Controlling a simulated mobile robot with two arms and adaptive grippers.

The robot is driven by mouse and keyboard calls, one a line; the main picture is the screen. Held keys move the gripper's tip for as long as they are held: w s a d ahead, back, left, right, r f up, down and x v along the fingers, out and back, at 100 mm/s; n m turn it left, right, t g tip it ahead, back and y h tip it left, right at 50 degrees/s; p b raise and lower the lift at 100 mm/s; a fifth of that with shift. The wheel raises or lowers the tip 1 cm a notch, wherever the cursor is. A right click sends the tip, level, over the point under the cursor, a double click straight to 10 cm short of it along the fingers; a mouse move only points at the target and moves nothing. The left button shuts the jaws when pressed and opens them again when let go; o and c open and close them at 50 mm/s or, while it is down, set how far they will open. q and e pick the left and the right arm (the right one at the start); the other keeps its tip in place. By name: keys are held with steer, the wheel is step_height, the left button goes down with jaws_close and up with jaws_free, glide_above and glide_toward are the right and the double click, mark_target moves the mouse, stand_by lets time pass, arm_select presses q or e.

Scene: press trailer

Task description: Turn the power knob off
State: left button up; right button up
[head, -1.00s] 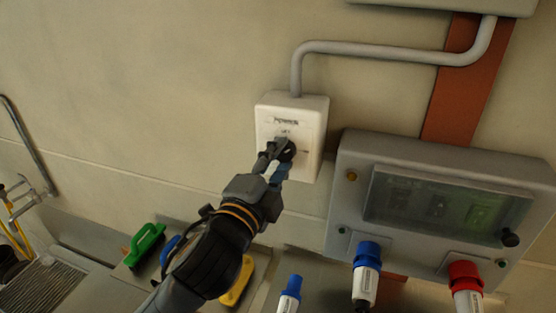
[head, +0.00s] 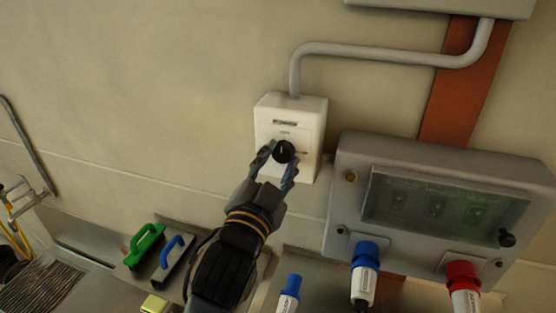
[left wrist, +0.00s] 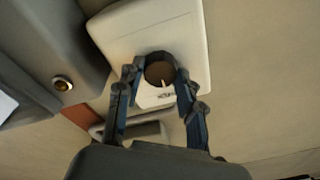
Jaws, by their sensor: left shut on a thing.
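The power knob (head: 283,151) is a round black dial on the front of a white wall box (head: 313,135). Its light pointer mark is roughly upright in the head view. My left gripper (head: 278,160) has one finger on each side of the knob and is shut on it. In the left wrist view, the knob (left wrist: 160,71) sits between the two blue-grey fingertips, with its pale mark visible. The small lettering on the box is too blurred to read. My right gripper is not in view.
A grey panel (head: 345,190) with a dark window stands right of the box, with a blue plug (head: 367,252) and a red plug (head: 462,272) below. A conduit (head: 390,53) runs above. Green (head: 147,240) and blue-handled (head: 172,250) tools lie at lower left.

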arm_select(q)
steer(key=shift+r+n, duration=0.15)
steer(key=shift+n, duration=0.15)
steer(key=o, duration=1.2)
steer(key=shift+c, duration=0.2)
steer(key=shift+w+d, duration=0.1)
steer(key=shift+w, duration=0.05)
steer(key=v, duration=0.7)
steer(key=shift+s, duration=0.3)
steer(key=shift+f, duration=0.25)
